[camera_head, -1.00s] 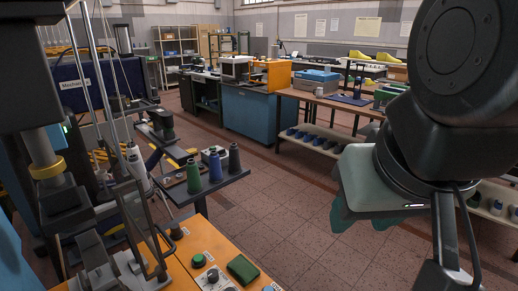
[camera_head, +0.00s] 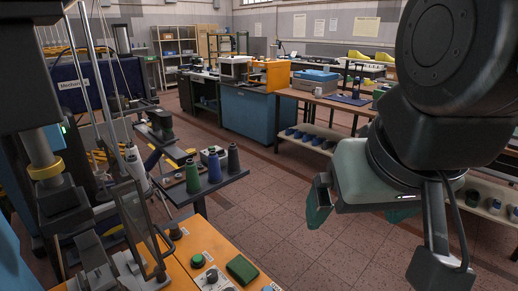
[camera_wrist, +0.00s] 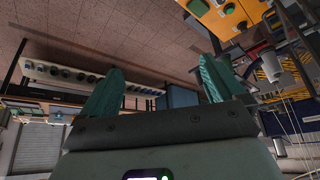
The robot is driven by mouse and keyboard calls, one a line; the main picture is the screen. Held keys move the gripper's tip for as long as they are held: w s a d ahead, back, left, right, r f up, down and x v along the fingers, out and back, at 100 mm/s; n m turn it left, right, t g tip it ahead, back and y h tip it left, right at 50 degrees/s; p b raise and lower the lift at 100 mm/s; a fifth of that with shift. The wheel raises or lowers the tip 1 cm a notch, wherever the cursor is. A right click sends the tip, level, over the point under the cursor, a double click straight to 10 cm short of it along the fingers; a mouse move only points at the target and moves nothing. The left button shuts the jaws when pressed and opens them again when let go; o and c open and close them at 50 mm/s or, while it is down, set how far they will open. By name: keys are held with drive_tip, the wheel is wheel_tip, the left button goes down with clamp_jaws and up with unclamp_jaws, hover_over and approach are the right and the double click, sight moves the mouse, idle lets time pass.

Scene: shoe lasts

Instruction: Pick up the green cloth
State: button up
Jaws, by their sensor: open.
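The green cloth (camera_head: 242,269) is a small dark-green folded pad. It lies flat on the orange panel (camera_head: 205,247) at the bottom of the head view, right of the knobs. My gripper (camera_head: 358,208) hangs in the air to the right of the cloth and higher in the picture, well apart from it. Its two teal fingers are spread with nothing between them. In the wrist view my gripper (camera_wrist: 160,72) also shows its fingers wide apart, with floor and a distant shelf behind.
A green button (camera_head: 198,260) and a grey knob (camera_head: 212,276) stand left of the cloth. A dark shelf (camera_head: 215,187) with green and blue thread spools (camera_head: 214,167) juts out behind the panel. A machine with metal rods fills the left. Open floor lies right of the panel.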

drive_tip(key=w+a+f+n+g, duration=0.1)
drive_tip(key=w+a+f, duration=0.1)
drive_tip(key=w, duration=0.4)
drive_tip(key=w+a+f+n+g, duration=0.1)
drive_tip(key=w+a+n, duration=0.1)
drive_tip(key=w, duration=0.3)
drive_tip(key=n+g, duration=0.4)
drive_tip(key=n, duration=0.1)
hover_over(242, 268)
wheel_tip(242, 268, down, 29)
wheel_tip(242, 268, down, 5)
drive_tip(key=shift+w+a+f, duration=0.1)
drive_tip(key=shift+f, duration=3.15)
drive_tip(key=shift+c, duration=0.2)
